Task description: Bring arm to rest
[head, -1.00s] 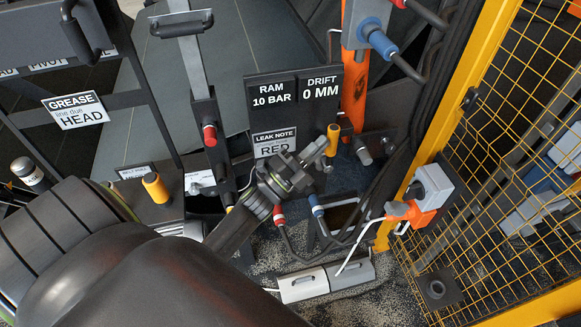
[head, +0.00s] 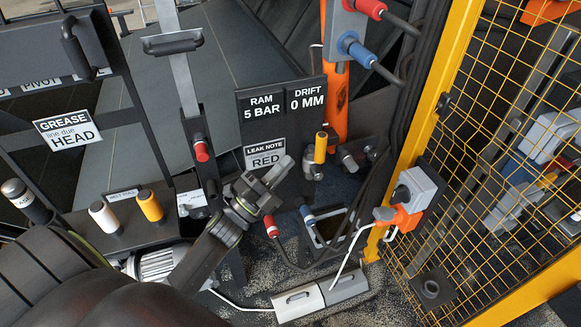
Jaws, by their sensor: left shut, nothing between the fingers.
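My left gripper (head: 279,172) is shut and empty. Its arm reaches up from the bottom left. The fingertips are in front of the lower edge of the dark display board, just left of a yellow-handled valve (head: 321,148). I cannot tell whether they touch anything. My right gripper is not in view.
The display board (head: 281,122) reads RAM 5 BAR and DRIFT 0 MM. A yellow mesh guard (head: 500,180) bounds the right. White (head: 104,216) and yellow (head: 150,205) knobs stand at left.

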